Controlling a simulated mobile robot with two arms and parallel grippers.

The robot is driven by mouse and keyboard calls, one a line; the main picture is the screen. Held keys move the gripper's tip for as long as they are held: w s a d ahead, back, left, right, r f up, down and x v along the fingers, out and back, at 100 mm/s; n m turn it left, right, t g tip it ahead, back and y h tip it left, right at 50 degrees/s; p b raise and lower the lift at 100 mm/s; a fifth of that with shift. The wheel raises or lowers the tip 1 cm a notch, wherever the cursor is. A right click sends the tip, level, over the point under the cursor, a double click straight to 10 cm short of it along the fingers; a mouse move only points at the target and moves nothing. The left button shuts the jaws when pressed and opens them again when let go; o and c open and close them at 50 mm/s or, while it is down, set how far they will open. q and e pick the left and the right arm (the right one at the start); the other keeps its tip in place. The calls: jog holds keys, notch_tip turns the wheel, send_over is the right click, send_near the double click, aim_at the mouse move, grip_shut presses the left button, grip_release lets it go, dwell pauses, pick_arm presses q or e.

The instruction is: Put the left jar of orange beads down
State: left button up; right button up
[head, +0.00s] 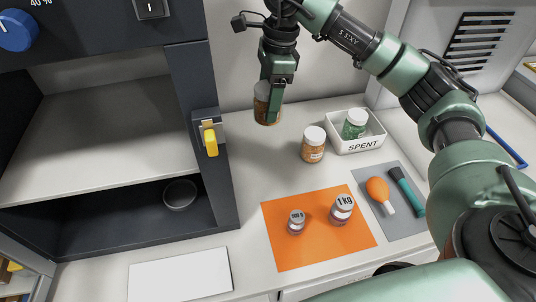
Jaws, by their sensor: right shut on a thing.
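One jar of orange beads (260,105) is upright between the fingers of my right gripper (271,100), near the back wall. The gripper is shut on it and a green finger hides part of its side. I cannot tell whether its base touches the counter. A second jar of orange beads (313,147) with a white lid stands on the counter to the right and nearer. My left gripper is not in view.
A white SPENT tray (368,145) holds a green jar (355,123). An orange mat (285,250) bears two weights, 500 g (296,223) and 1 kg (342,211). A grey mat (402,222) holds tools. A dark cabinet (205,150) stands left. Counter below the held jar is clear.

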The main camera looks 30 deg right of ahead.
notch_tip(320, 180, down, 16)
jog(key=p, duration=0.3)
jog(key=shift+r, duration=0.15)
jog(key=shift+f, duration=0.5)
jog(key=shift+f, duration=0.1)
jog(key=o, duration=1.2)
jog(key=shift+f, duration=0.1)
jog(key=o, duration=0.4)
jog(key=shift+o, duration=0.2)
jog(key=shift+r, duration=0.2)
